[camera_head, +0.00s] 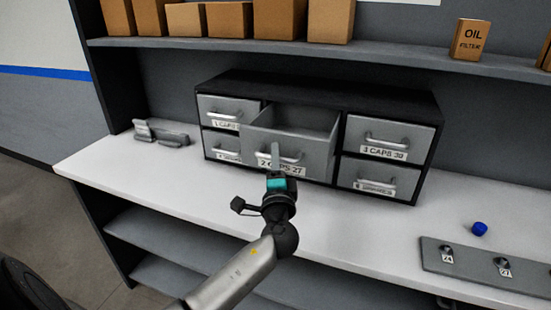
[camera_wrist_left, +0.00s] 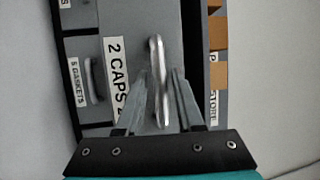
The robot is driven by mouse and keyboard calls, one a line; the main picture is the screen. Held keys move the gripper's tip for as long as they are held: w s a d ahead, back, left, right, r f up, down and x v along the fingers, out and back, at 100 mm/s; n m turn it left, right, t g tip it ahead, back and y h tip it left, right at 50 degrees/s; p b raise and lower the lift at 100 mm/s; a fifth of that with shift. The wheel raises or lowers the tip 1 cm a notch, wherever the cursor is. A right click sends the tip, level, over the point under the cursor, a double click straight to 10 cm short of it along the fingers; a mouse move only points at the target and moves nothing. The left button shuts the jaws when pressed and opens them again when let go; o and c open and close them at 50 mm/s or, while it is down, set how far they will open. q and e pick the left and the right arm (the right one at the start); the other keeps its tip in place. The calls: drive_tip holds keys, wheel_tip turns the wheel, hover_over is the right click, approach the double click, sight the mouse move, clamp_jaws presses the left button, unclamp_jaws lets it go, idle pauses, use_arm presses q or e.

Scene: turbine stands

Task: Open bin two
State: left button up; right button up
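Bin two is the grey top-middle drawer (camera_head: 297,137) of the dark cabinet, labelled "2 CAPS 27". It is pulled well out, and its empty-looking inside shows from above. Its bar handle (camera_head: 292,158) is on the front. My left gripper (camera_head: 275,150) is at the drawer front, by the handle. In the left wrist view, the handle (camera_wrist_left: 157,75) lies between the two fingers (camera_wrist_left: 162,80), with gaps beside it, so the gripper looks open around it. The label (camera_wrist_left: 115,75) shows to the left. My right gripper is not in view.
The cabinet's other drawers, such as "3 CAPS" (camera_head: 387,139), are shut. A grey holder (camera_head: 162,133) stands left on the white bench (camera_head: 130,173). A blue cap (camera_head: 479,229) and a grey plate with knobs (camera_head: 485,265) are at right. A shelf (camera_head: 330,48) with boxes hangs above.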

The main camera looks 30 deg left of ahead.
use_arm(q)
drive_tip(key=shift+o, duration=0.8)
drive_tip(key=b+v, duration=0.2)
drive_tip(key=v, duration=1.3)
drive_tip(key=shift+b, duration=0.35)
drive_tip(key=shift+s+d+f, duration=0.1)
